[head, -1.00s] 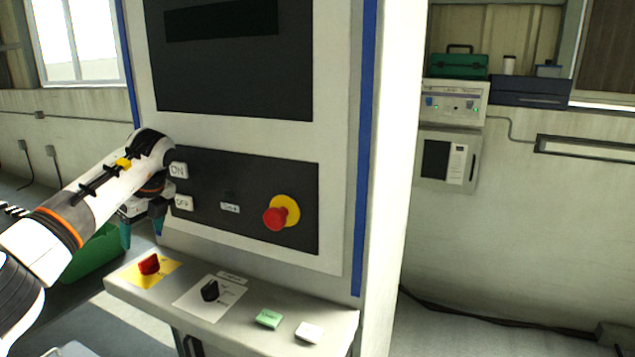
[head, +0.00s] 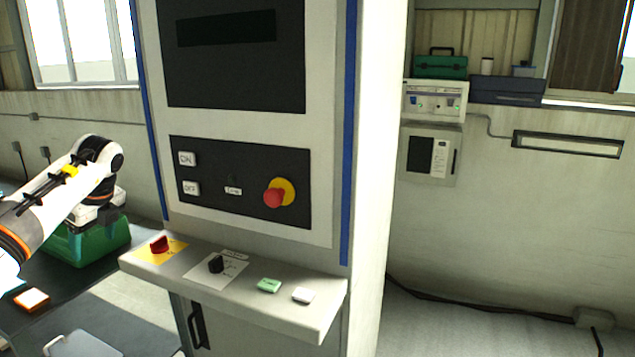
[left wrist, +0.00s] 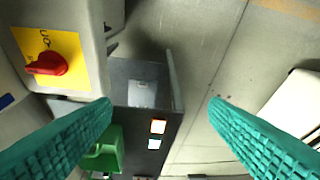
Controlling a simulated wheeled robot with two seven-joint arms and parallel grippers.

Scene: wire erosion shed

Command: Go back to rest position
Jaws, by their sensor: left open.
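My left arm comes in from the left in the head view, bent at the elbow, with its gripper (head: 98,215) in front of a green crate, left of the machine. Its fingers are hard to make out there. In the left wrist view the two teal fingers of my left gripper (left wrist: 160,104) are wide apart with nothing between them. The machine's control panel (head: 240,212) has ON and OFF buttons and a red emergency knob (head: 274,196). The gripper is apart from the panel. My right gripper is not in view.
A ledge (head: 183,262) juts out under the panel with a red rotary switch (head: 159,245), a black one (head: 216,264) and two small buttons. The green crate (head: 82,250) stands behind my left arm.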

